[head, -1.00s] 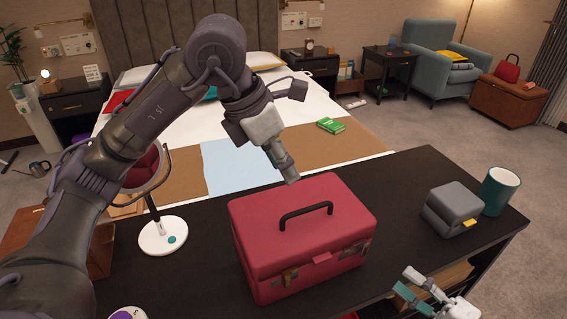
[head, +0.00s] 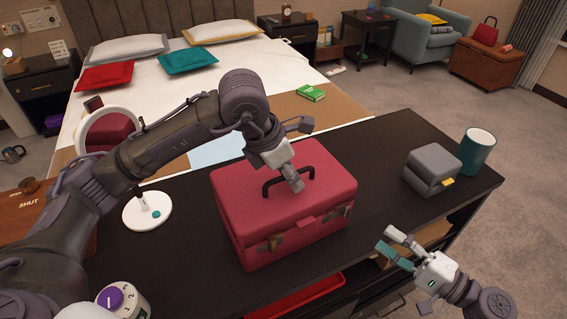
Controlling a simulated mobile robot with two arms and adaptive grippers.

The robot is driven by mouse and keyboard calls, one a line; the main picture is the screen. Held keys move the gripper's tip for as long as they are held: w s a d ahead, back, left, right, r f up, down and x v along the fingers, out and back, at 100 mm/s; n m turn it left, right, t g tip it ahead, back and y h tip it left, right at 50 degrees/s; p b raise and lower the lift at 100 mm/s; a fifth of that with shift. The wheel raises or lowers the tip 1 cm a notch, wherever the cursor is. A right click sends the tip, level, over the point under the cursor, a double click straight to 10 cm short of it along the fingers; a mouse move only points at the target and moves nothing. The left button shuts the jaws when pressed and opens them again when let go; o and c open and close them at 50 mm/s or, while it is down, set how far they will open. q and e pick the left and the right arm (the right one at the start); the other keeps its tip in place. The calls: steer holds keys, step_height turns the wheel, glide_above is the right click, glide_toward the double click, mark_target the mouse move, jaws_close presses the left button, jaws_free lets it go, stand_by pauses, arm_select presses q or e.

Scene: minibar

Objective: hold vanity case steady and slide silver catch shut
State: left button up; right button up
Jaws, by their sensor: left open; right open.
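The red vanity case (head: 285,205) stands upright on the dark table, lid down, with a black handle on top. Two catches show on its front: one at the left (head: 276,241) and one at the right (head: 346,211). I cannot tell from here whether either is fastened. My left gripper (head: 296,184) is over the lid beside the handle, its fingertips pointing down; whether it touches the lid is unclear. My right gripper (head: 387,243) is open and empty, in front of the table's front edge, to the right of the case.
A grey box (head: 432,172) with a yellow tab and a teal cup (head: 477,151) stand at the table's right end. A round mirror on a white base (head: 147,211) stands at the left. A red tray (head: 300,297) shows below the front edge.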

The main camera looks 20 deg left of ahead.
arm_select(q)
steer(key=shift+f, duration=0.15)
steer(key=shift+c, duration=0.3)
jaws_close()
arm_select(e)
steer(key=shift+w+d, duration=0.1)
steer(key=shift+d, duration=0.05)
steer(key=shift+c, duration=1.3)
steer(key=shift+t+h, duration=0.6)
steer(key=shift+t, duration=0.1)
steer(key=d, duration=0.1)
steer(key=w+d, duration=0.2)
steer(key=shift+w+d+r, duration=0.25)
steer(key=shift+d+r, duration=0.05)
steer(key=shift+d, duration=0.05)
jaws_close()
steer(key=shift+w+d+n, duration=0.15)
steer(key=shift+d+n, duration=0.15)
